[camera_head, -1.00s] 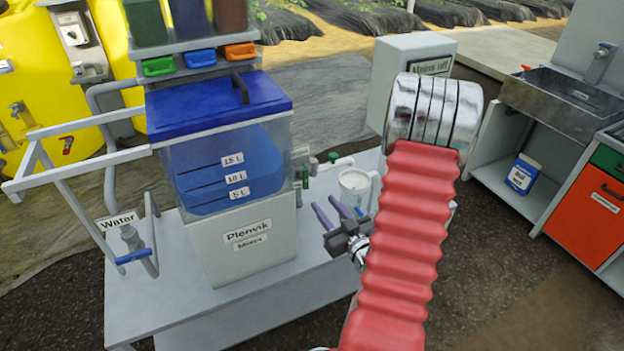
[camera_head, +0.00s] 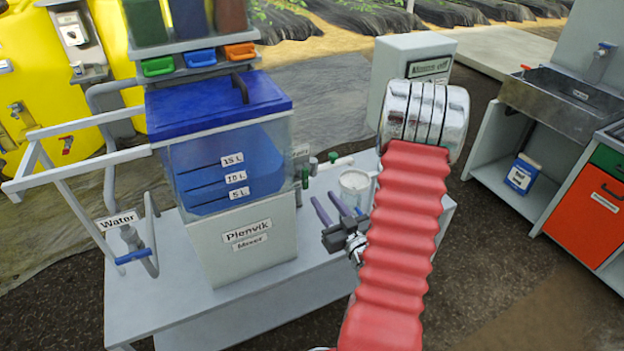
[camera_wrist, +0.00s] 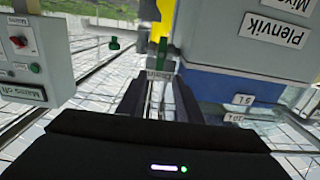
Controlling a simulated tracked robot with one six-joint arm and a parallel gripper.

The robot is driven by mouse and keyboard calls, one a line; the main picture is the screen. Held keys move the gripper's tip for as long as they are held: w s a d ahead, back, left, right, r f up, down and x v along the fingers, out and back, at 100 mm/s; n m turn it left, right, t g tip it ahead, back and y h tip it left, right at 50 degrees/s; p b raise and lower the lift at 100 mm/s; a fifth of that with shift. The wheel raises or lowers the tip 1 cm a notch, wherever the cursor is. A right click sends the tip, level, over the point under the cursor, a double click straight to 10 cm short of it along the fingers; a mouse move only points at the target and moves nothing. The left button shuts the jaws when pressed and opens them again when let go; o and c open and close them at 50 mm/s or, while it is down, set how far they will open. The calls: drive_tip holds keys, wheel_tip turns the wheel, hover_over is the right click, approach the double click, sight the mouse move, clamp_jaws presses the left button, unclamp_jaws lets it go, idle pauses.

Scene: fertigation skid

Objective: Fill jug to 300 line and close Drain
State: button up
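The jug (camera_head: 354,181) is a pale, clear-walled vessel on the skid's grey deck, right of the mixer tank. My arm covers part of its right side; its marks and fill level cannot be read. The Drain valve's green handle (camera_head: 305,176) is at the tank's right side. In the wrist view, which is upside down, the green handle (camera_wrist: 163,50) shows beyond my fingers, near a small Drain label (camera_wrist: 157,75). My gripper (camera_head: 331,208) is open and empty, in front of the jug, apart from the handle; its fingers also show in the wrist view (camera_wrist: 158,100).
The mixer tank (camera_head: 240,150) holds blue liquid above the 15 L mark. Another green knob (camera_head: 333,157) is on the pipe behind the jug. A Mains off box (camera_head: 400,75) stands behind my arm. A blue Water valve handle (camera_head: 133,257) is at left. The front deck is clear.

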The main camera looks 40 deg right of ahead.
sight(306, 175)
drive_tip(key=x, duration=1)
drive_tip(key=shift+w+d, duration=0.1)
drive_tip(key=shift+w, duration=0.2)
drive_tip(key=shift+c, duration=0.6)
clamp_jaws()
